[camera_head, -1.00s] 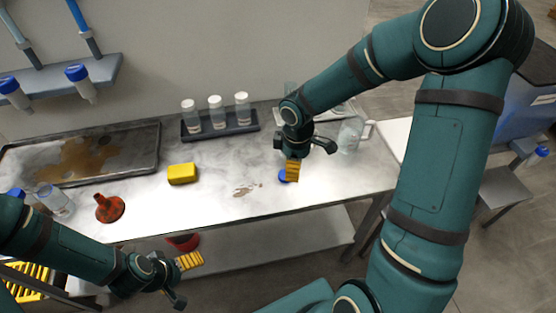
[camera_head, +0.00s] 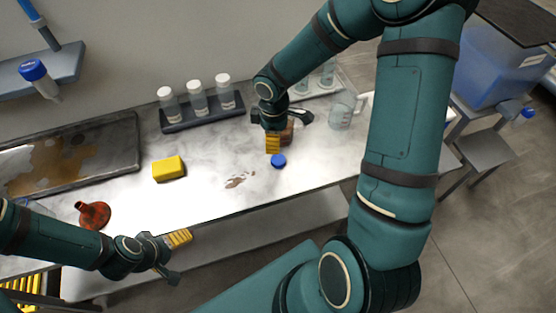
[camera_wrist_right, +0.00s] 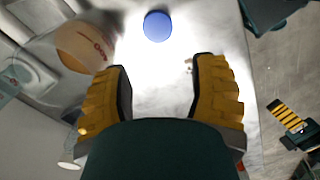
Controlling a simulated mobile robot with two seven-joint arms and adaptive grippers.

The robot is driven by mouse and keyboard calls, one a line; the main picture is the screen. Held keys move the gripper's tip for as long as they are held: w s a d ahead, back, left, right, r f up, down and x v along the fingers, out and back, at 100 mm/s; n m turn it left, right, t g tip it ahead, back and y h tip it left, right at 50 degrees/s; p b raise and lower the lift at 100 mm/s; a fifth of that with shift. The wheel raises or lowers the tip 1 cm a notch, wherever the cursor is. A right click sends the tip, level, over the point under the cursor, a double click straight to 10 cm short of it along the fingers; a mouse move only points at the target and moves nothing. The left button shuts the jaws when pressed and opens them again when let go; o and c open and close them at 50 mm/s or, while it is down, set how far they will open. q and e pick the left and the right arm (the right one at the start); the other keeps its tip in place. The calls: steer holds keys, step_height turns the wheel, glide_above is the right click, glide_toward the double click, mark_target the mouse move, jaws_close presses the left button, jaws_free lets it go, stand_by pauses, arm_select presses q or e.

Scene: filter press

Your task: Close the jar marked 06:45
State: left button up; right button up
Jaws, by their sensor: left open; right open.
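A round blue cap (camera_head: 278,161) lies on the bench; it also shows at the top of the right wrist view (camera_wrist_right: 157,26). A brown jar (camera_head: 287,132) stands just behind it, partly hidden by my right gripper (camera_head: 274,143). In the right wrist view the orange-brown jar (camera_wrist_right: 85,47) has a pale label with red print too blurred to read. My right gripper is open, its yellow fingers (camera_wrist_right: 162,66) apart and empty, above the bench near cap and jar. My left gripper (camera_head: 174,256) is open and empty at the bench's front edge.
A dark rack (camera_head: 205,120) holds three clear white-capped jars. A yellow sponge (camera_head: 169,168), a red funnel (camera_head: 94,214) and a stained tray (camera_head: 70,160) are to the left. A clear beaker (camera_head: 341,110) stands right of my gripper. A brown spill (camera_head: 238,180) marks the bench.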

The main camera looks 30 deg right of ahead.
glide_above(277, 159)
steer(key=f, duration=0.3)
steer(key=f+b, duration=0.1)
steer(key=f, duration=0.1)
steer(key=shift+w+a+f, duration=0.15)
steer(key=shift+a+f, duration=0.1)
steer(key=shift+a, duration=0.1)
steer(key=shift+f, duration=0.15)
steer(key=shift+d+f+b, duration=0.2)
steer(key=shift+f+b, duration=0.05)
steer(key=shift+f, duration=1.05)
steer(key=shift+d+f+b, duration=0.15)
steer(key=shift+f+b, duration=0.1)
steer(key=shift+f, duration=1.05)
steer(key=shift+s, duration=0.2)
steer(key=shift+c, duration=0.3)
steer(key=c, duration=0.3)
